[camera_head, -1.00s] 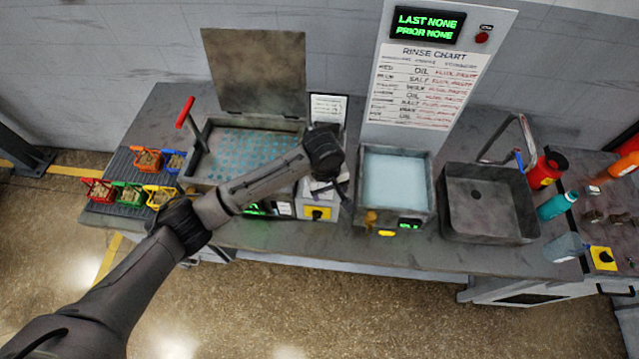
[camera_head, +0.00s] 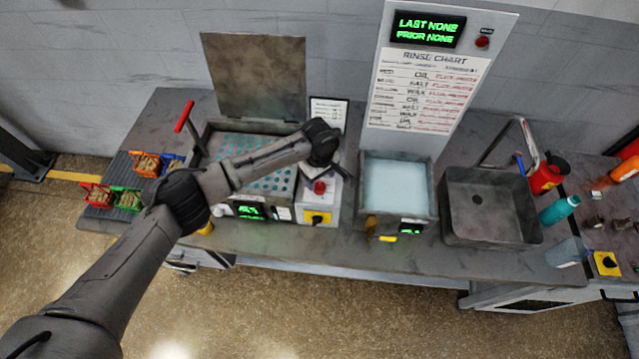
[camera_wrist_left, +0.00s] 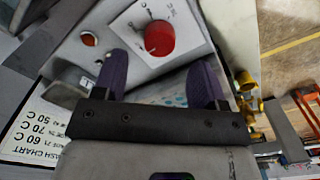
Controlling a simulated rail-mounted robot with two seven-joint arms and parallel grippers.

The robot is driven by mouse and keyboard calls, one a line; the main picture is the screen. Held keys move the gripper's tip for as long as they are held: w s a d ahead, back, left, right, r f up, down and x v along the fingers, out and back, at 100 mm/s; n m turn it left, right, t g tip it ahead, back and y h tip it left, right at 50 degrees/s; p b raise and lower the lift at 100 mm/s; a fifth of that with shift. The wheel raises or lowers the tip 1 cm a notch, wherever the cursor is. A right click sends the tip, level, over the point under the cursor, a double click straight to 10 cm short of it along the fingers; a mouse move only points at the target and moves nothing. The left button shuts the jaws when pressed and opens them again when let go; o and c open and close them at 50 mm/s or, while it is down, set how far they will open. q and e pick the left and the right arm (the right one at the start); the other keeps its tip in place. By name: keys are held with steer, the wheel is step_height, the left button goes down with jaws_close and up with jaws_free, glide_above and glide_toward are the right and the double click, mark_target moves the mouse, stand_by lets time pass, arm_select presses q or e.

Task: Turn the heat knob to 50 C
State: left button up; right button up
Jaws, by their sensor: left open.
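The heat knob, a round red knob (camera_wrist_left: 160,37) on a white dial plate with small marks, shows in the left wrist view beyond the fingertips. The marks are too blurred to read a setting. The red knob also shows in the head view (camera_head: 319,187) on the white control panel beside the perforated washer basin. My left gripper (camera_wrist_left: 160,63) is open, its two dark purple fingers apart, with the knob ahead of the gap and not between them. In the head view the left gripper (camera_head: 338,167) is over the panel, just above the knob. My right gripper is not in view.
A yellow switch (camera_head: 316,217) sits below the knob. The wash chart (camera_wrist_left: 38,132) lists 60 C, 70 C and 50 C. A red-handled lever (camera_head: 185,114), small baskets (camera_head: 97,194), a blue-filled bath (camera_head: 431,189) and a sink (camera_head: 528,210) share the bench.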

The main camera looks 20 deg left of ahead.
mark_target(320, 186)
arm_select(q)
steer(key=shift+f, duration=2.4)
steer(key=shift+c, duration=0.2)
steer(key=c, duration=0.9)
steer(key=p, duration=0.1)
steer(key=m+p, duration=0.1)
steer(key=p, duration=0.1)
steer(key=shift+s+d+r, duration=0.1)
steer(key=shift+r, duration=0.15)
steer(key=shift+m+p, duration=0.45)
steer(key=shift+m, duration=0.15)
steer(key=shift+f+m, duration=0.1)
steer(key=shift+m, duration=0.3)
steer(key=m+p, duration=0.1)
steer(key=m, duration=0.1)
steer(key=shift+f+m, duration=0.1)
steer(key=shift+m, duration=0.2)
steer(key=shift+m+p, duration=0.5)
steer(key=shift+m, duration=1.7)
